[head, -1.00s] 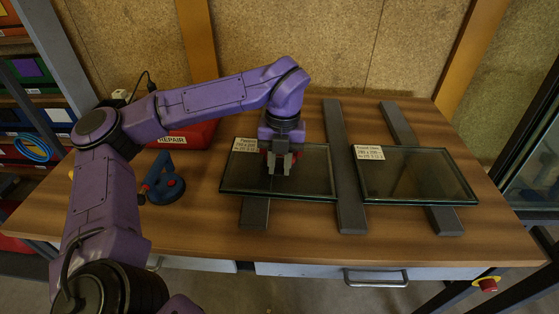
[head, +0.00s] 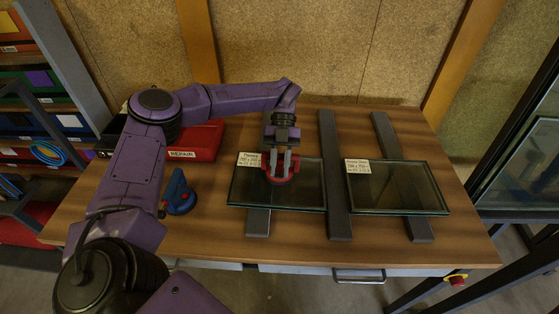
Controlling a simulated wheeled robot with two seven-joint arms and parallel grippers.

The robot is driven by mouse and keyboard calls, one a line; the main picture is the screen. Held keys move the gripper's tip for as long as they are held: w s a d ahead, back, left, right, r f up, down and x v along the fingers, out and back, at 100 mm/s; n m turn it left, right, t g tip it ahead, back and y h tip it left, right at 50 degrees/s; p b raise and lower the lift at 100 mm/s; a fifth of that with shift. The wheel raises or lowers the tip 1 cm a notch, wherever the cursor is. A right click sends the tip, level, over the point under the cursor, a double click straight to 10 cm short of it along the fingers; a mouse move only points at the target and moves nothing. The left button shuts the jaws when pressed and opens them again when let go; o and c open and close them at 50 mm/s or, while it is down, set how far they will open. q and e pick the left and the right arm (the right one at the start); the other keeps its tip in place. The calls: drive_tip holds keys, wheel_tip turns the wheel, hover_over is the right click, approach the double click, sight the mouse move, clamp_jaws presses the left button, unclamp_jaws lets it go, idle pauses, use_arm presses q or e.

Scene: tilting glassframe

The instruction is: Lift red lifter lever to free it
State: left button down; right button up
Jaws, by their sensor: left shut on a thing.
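The red lifter (head: 280,178) is at the left glass pane (head: 308,190), near its far edge beside a white label. My left gripper (head: 282,168) comes down over the lifter from behind, its two grey fingers shut on the red part. The fingers hide some of the lifter, so the exact lever position cannot be told. I cannot tell whether the lifter's underside touches the glass. My right gripper is out of view.
A blue lifter with a red part (head: 179,193) stands on the wooden table (head: 205,235) to the left. A red REPAIR box (head: 200,142) is behind it. A second glass pane (head: 400,190) lies to the right on dark bars (head: 335,150). The front table strip is clear.

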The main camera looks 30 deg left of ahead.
use_arm(q)
drive_tip(key=shift+w+a+r+g+p, duration=0.1)
drive_tip(key=shift+w+g+p, duration=0.05)
drive_tip(key=shift+g+p, duration=0.15)
idle(0.4)
drive_tip(key=c, duration=0.9)
unclamp_jaws()
